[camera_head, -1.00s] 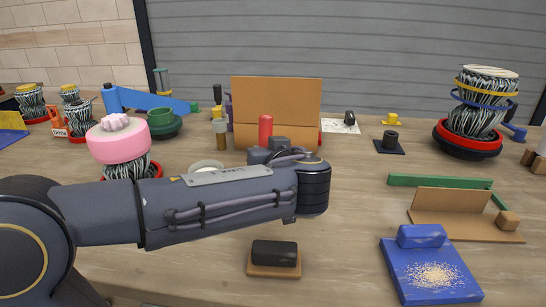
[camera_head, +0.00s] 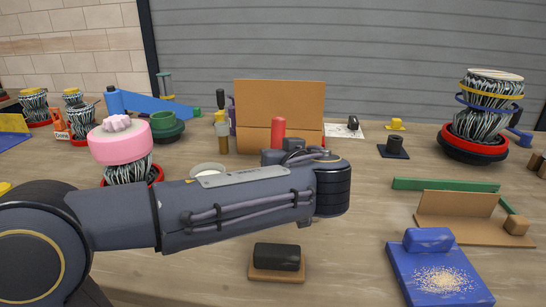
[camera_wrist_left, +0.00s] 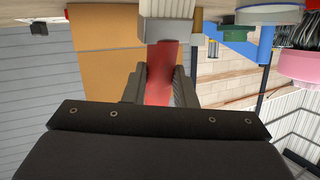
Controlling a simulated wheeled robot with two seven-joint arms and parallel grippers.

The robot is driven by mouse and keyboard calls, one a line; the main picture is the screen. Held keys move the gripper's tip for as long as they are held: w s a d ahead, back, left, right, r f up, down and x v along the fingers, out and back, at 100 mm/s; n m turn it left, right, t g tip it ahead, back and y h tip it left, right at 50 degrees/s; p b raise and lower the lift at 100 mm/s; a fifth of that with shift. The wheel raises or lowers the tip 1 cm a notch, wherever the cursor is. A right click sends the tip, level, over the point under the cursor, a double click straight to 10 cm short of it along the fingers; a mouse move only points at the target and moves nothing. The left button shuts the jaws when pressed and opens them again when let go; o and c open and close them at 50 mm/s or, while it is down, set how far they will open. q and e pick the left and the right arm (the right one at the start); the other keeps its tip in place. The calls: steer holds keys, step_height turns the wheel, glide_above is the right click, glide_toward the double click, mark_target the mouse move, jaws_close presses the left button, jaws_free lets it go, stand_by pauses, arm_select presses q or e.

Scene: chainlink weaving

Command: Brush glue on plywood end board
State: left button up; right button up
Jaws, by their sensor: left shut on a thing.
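The plywood board (camera_head: 280,100) stands upright at the back centre, with a lower brown panel in front of it. My left gripper (camera_wrist_left: 160,78) is shut on the red handle (camera_wrist_left: 163,75) of a brush. The pale ribbed bristles (camera_wrist_left: 167,8) show at the top edge of the upside-down left wrist view, where their tip is cut off. In the head view the red handle (camera_head: 278,132) stands upright in front of the board's lower part. My left forearm hides the bristles there, so I cannot tell whether they touch the board. My right gripper is not in view.
A black-topped block (camera_head: 277,258) lies in front of my forearm. A blue sanding block and pad (camera_head: 440,270), a brown L-shaped piece (camera_head: 455,205) and a green strip (camera_head: 445,184) lie at right. Drums and a pink-topped stack (camera_head: 120,145) stand left.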

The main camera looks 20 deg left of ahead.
arm_select(q)
steer(key=shift+w+d+b, duration=0.2)
steer(key=shift+d+b, duration=0.2)
steer(key=shift+d, duration=0.35)
steer(key=shift+w+d, duration=0.25)
steer(key=shift+d, duration=0.55)
steer(key=shift+w+d+f+b, duration=0.1)
steer(key=shift+w+d+b, duration=0.05)
steer(key=shift+d+b, duration=0.3)
steer(key=shift+w+d+b, duration=0.15)
steer(key=shift+d+b, duration=0.05)
steer(key=shift+d, duration=0.35)
steer(key=shift+w+d, duration=0.25)
steer(key=shift+d, duration=0.75)
steer(key=shift+a, duration=0.1)
